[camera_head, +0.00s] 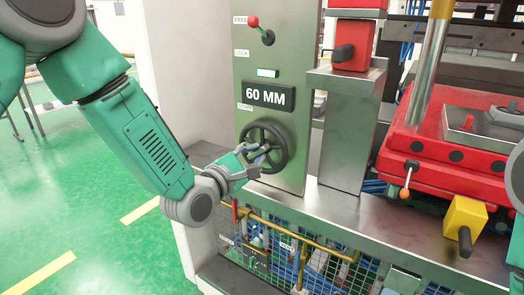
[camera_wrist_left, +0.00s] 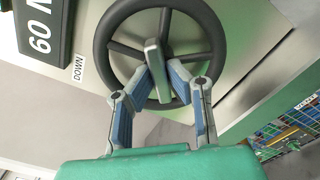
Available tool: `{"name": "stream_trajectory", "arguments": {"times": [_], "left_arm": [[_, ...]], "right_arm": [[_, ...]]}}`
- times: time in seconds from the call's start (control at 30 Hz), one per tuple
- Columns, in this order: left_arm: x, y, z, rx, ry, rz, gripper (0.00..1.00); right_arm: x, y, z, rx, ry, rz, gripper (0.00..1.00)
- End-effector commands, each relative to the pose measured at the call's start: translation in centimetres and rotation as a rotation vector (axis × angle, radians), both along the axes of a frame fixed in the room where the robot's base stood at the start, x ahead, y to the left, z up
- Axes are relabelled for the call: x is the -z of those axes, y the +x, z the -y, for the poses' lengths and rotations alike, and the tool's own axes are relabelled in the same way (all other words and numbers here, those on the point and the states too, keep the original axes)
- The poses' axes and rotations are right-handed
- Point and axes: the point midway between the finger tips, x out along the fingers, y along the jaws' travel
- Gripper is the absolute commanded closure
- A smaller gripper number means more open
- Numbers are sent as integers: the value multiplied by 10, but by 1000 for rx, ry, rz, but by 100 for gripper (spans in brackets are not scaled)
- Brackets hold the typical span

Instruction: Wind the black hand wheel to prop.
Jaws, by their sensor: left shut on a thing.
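The black hand wheel (camera_head: 283,143) is mounted on the grey upright panel (camera_head: 300,165), below a display (camera_head: 268,95) that reads 60 MM. My left gripper (camera_head: 262,156) reaches the front of the wheel from the lower left. In the left wrist view, the wheel (camera_wrist_left: 104,38) fills the top, and my left gripper (camera_wrist_left: 158,72) is shut on the grey handle (camera_wrist_left: 157,57) that stands out from it. The fingers cover part of the wheel's lower half. My right gripper is out of view.
A lever with a red knob (camera_head: 253,22) sits above the display, by FREE and LOCK labels. A grey post (camera_head: 345,130) and red machine body (camera_head: 440,150) stand to the right. Yellow pipe (camera_head: 290,236) and mesh lie below. Green floor is open at left.

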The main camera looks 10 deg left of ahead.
Motion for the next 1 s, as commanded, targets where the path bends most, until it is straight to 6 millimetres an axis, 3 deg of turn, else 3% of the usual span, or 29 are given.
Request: {"name": "stream_trajectory", "arguments": {"times": [0.37,0.67,1.0], "left_arm": [[3,-2,1,4,2,-6,100],[2,-2,1,6,221,73,100],[2,-2,1,6,270,92,100]], "right_arm": [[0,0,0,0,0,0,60],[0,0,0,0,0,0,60],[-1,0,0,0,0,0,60]]}}
